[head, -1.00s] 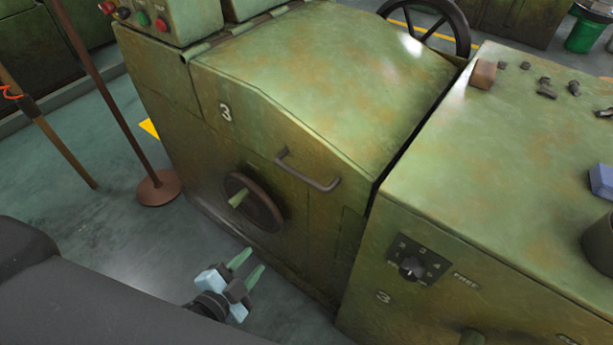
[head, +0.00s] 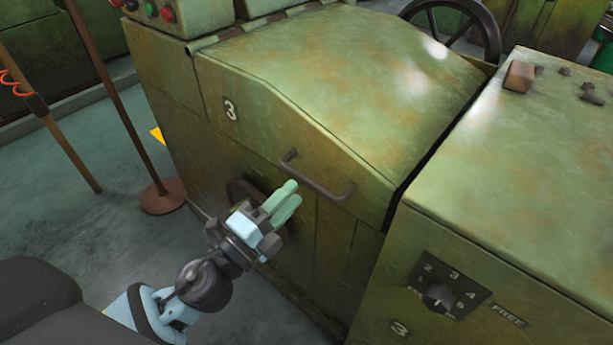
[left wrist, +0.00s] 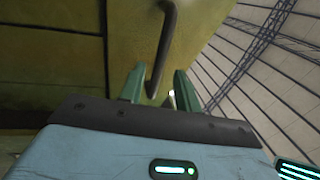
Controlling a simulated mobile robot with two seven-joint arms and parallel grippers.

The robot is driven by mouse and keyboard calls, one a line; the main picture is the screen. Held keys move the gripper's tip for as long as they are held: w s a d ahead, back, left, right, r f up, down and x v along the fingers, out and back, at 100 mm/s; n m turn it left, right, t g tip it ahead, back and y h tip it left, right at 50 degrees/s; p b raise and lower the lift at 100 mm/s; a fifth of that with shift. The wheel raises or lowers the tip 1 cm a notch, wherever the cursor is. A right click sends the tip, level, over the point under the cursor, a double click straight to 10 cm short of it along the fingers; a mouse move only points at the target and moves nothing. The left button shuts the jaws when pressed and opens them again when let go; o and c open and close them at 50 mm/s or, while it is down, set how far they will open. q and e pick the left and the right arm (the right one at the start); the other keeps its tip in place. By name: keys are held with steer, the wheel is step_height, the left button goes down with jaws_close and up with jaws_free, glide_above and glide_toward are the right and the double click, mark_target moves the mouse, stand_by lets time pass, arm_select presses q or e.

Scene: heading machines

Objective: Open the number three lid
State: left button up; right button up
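I cannot tell if the handle lies between the tips. My right gripper is not in view.
A handwheel (head: 240,190) on the machine front is partly hidden behind my left gripper. A second green cabinet with a dial (head: 440,296) stands close at the right. A pole on a round base (head: 163,196) stands at the left. Floor is clear between.

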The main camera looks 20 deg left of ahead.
mark_target(307, 177)
arm_select(q)
steer(key=shift+p+x, duration=0.6)
steer(key=shift+x, duration=2.25)
steer(key=shift+c, duration=0.4)
jaws_close()
